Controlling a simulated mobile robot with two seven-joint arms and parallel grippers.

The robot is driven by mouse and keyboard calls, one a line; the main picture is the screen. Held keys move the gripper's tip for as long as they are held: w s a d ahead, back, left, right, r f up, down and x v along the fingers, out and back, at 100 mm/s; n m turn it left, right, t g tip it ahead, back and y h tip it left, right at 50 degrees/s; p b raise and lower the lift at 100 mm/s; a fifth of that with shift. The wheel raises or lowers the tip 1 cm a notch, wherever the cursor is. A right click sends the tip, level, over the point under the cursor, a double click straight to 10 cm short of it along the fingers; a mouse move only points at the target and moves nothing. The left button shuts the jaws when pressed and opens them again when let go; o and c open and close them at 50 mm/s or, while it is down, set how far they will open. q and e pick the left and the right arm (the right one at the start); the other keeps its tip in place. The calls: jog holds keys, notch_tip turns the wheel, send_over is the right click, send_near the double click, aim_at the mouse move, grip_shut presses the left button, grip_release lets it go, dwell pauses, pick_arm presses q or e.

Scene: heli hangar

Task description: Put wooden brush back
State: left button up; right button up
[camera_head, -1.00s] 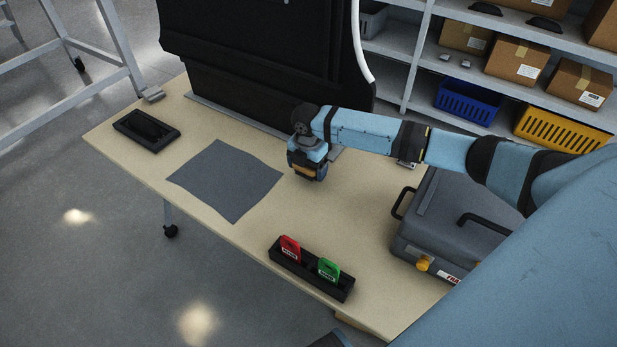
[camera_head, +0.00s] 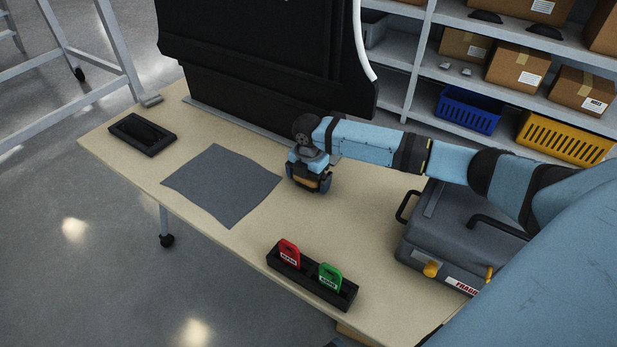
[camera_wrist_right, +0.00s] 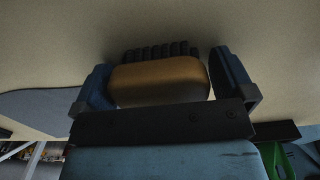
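The wooden brush (camera_wrist_right: 160,80) has a brown wooden body and black bristles. In the right wrist view it lies between the two blue fingers of my right gripper (camera_wrist_right: 165,82). The left finger is right beside it; whether both fingers press on it is unclear. In the head view my right gripper (camera_head: 309,184) points down at the table, just right of the grey mat (camera_head: 222,185), with the brush's brown body (camera_head: 306,182) showing between the fingers. Whether the bristles touch the table is unclear. My left gripper is not seen.
A black tray (camera_head: 120,130) sits at the table's left end. A black holder (camera_head: 320,287) with a red tag (camera_head: 289,253) and a green tag (camera_head: 330,277) stands at the front edge. A grey case (camera_head: 455,240) is at right, a dark panel (camera_head: 265,60) behind. The table (camera_head: 355,220) is bare between them.

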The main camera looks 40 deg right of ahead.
notch_tip(320, 180, up, 12)
jog(key=p, duration=0.2)
jog(key=shift+r, duration=0.15)
dwell(0.6)
